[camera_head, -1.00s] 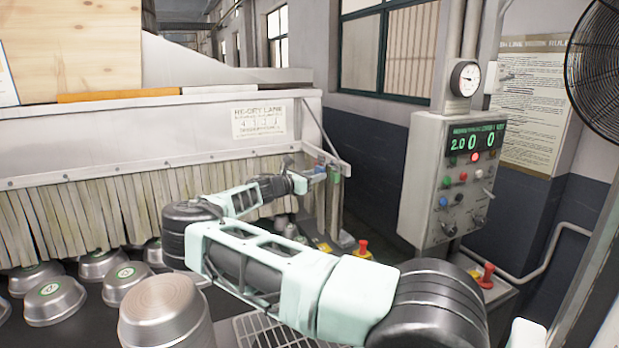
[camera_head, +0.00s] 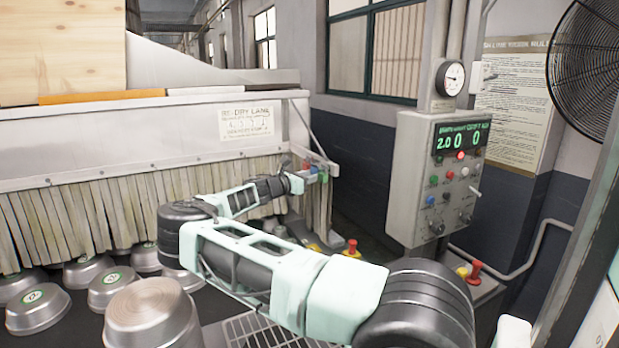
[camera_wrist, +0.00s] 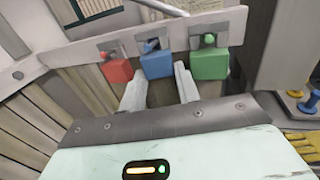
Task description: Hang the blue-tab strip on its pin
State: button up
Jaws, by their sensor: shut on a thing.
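The blue tab (camera_wrist: 157,66) is in the wrist view, at the front of the grey rail, between the red tab (camera_wrist: 115,70) and the green tab (camera_wrist: 209,64). A small blue pin (camera_wrist: 151,46) shows just above it. My gripper (camera_wrist: 159,80) is shut on the blue-tab strip, with one finger on each side just below the tab. In the head view my gripper (camera_head: 298,183) is at the rail's end, small and partly merged with the coloured tabs.
The rail (camera_wrist: 180,30) runs behind the tabs, with slatted curtain strips (camera_wrist: 40,115) at left. Blue and orange knobs (camera_wrist: 300,100) are at right. In the head view, metal pans (camera_head: 150,310) stand at lower left and a control box (camera_head: 435,180) is on the right.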

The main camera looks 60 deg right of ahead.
jog(key=o, duration=1.1)
jog(key=shift+o, duration=0.2)
